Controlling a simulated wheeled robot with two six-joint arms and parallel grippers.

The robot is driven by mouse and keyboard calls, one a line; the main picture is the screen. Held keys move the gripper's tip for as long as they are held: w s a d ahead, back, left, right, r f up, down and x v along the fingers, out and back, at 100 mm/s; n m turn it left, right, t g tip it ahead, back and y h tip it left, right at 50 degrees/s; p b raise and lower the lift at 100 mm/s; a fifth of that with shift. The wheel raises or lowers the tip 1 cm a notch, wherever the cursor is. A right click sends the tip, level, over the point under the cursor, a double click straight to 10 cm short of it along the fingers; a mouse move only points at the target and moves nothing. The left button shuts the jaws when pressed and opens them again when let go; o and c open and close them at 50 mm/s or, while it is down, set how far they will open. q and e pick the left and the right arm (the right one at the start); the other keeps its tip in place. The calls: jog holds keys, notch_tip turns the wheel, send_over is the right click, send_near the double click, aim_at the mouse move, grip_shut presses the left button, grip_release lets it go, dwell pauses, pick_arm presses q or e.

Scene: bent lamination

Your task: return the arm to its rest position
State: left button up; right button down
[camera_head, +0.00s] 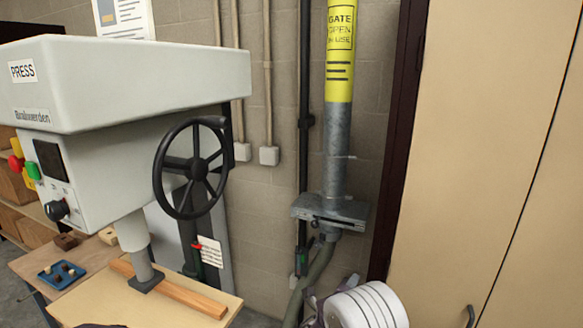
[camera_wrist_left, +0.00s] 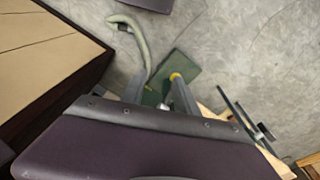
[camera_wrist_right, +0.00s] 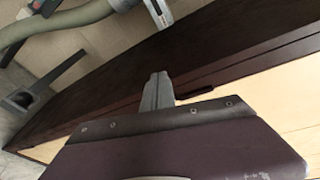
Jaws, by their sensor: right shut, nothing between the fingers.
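My right arm (camera_head: 365,306) shows as white ribbed links at the bottom of the head view, right of centre. Its gripper is mostly hidden or out of frame there. In the right wrist view my right gripper (camera_wrist_right: 157,88) has its grey fingers together, with nothing between them, in front of the dark frame edge and pale panel. In the left wrist view my left gripper (camera_wrist_left: 158,92) has its two grey fingers apart and empty, above the floor. I cannot make out the left gripper in the head view.
A grey press (camera_head: 130,85) with a black handwheel (camera_head: 190,168) stands left, its ram over a wooden strip (camera_head: 180,290) on a board. A duct with a slide gate (camera_head: 330,211) and hose (camera_head: 312,275) is mid-view. Beige cabinet doors (camera_head: 470,150) stand close at right.

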jog(key=s+d+f+m+g, duration=0.2)
jog(key=s+d+m+g, duration=0.3)
jog(key=s+m, duration=0.4)
jog(key=s+d+f+m+g, duration=0.3)
jog(key=s+d+m+g, duration=0.3)
jog(key=s+m, duration=0.35)
pick_arm(q)
jog(key=shift+s, duration=0.2)
pick_arm(e)
jog(key=s+a+m+g+y, duration=0.1)
jog(key=s+a+m+y, duration=0.3)
jog(key=m, duration=0.9)
jog(key=s+a+f+m+y, duration=0.1)
jog(key=s+a+m+y, duration=0.3)
jog(key=m, duration=0.9)
jog(key=s+a, duration=0.3)
jog(key=s, duration=0.2)
jog(key=shift+f+g+y, duration=0.25)
jog(key=shift+g+y, duration=0.15)
pick_arm(q)
jog(key=shift+s, duration=0.1)
